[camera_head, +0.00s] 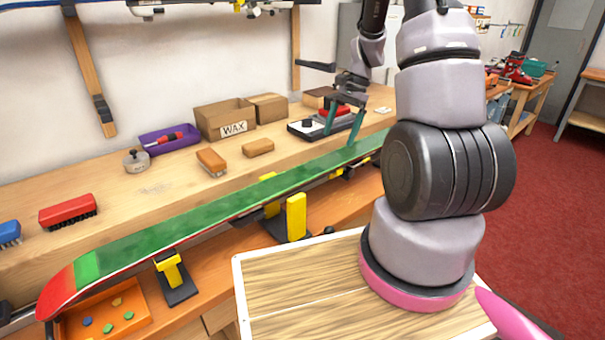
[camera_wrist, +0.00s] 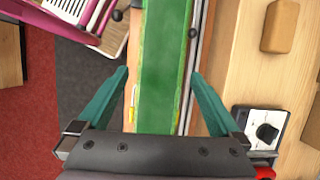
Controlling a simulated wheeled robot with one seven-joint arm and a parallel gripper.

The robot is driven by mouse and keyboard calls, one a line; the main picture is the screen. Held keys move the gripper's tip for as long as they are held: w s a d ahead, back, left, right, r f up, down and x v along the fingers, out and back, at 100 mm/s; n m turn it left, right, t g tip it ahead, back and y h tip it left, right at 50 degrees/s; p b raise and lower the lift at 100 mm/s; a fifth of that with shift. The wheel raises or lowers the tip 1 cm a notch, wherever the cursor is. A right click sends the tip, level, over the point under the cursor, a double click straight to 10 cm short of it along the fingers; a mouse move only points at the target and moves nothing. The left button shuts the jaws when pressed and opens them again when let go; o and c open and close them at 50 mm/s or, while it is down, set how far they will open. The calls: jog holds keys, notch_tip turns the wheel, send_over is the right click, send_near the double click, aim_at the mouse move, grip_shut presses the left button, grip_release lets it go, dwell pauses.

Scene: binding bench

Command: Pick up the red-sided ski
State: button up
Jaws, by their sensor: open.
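The red-sided ski (camera_head: 205,213) lies lengthwise along the front of the bench, green on its broad face with a red edge and red tip at the lower left. It rests on stands with yellow blocks. My gripper (camera_head: 341,138) is open above the far part of the ski, its teal fingers pointing down. In the wrist view the ski (camera_wrist: 165,62) runs between the two open fingers (camera_wrist: 160,76), with a finger towards each side. I cannot tell whether the fingertips reach down to the ski's level. The ski's far end is hidden behind my arm.
On the bench behind the ski are a red brush (camera_head: 67,212), tan blocks (camera_head: 211,162), a WAX box (camera_head: 225,118), a purple tray (camera_head: 168,139) and a device with a black knob (camera_wrist: 267,131). A yellow-topped stand (camera_head: 296,216) and an orange tray (camera_head: 135,316) are lower in front.

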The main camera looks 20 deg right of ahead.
aim_at(332, 160)
jog(key=shift+g, duration=0.3)
jog(key=f, duration=0.3)
jog(key=a+f, duration=0.1)
jog(key=f, duration=0.3)
jog(key=shift+w+a, duration=0.1)
jog(key=shift+a, duration=0.05)
jog(key=shift+x, duration=2.9)
jog(key=c, duration=1.2)
jog(key=shift+c, duration=0.2)
jog(key=shift+r, duration=0.15)
notch_tip(332, 160, up, 8)
jog(key=shift+w+r, duration=0.1)
jog(key=shift+r, duration=0.15)
grip_shut()
jog(key=shift+r, duration=2.15)
